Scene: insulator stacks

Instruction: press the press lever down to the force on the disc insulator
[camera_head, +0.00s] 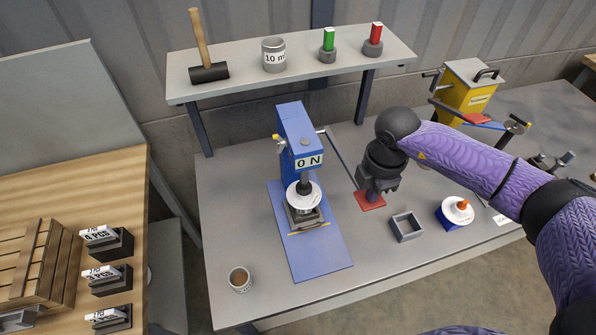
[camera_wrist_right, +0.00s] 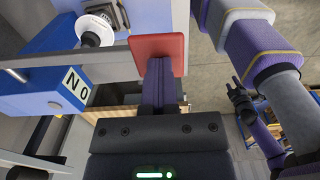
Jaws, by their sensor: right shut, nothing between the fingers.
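The blue press (camera_head: 297,135) stands on the grey bench, and its display reads 0 N. It also shows in the right wrist view (camera_wrist_right: 40,88). The white disc insulator (camera_head: 304,194) sits under the press ram, and shows in the wrist view (camera_wrist_right: 95,30). The press lever (camera_head: 342,158) reaches right from the press head and ends in a red pad (camera_head: 369,203). My right gripper (camera_head: 376,196) is shut and empty, over the red pad; in the wrist view its fingers point at the pad (camera_wrist_right: 157,47). Contact is unclear. My left gripper (camera_wrist_right: 241,101) appears small in the wrist view; its opening is unclear.
A square grey tray (camera_head: 406,222) and a blue block with a white disc (camera_head: 456,212) lie right of the pad. A small cup (camera_head: 240,279) stands front left. A yellow box (camera_head: 468,89) is at the back right. A shelf (camera_head: 225,87) spans the back.

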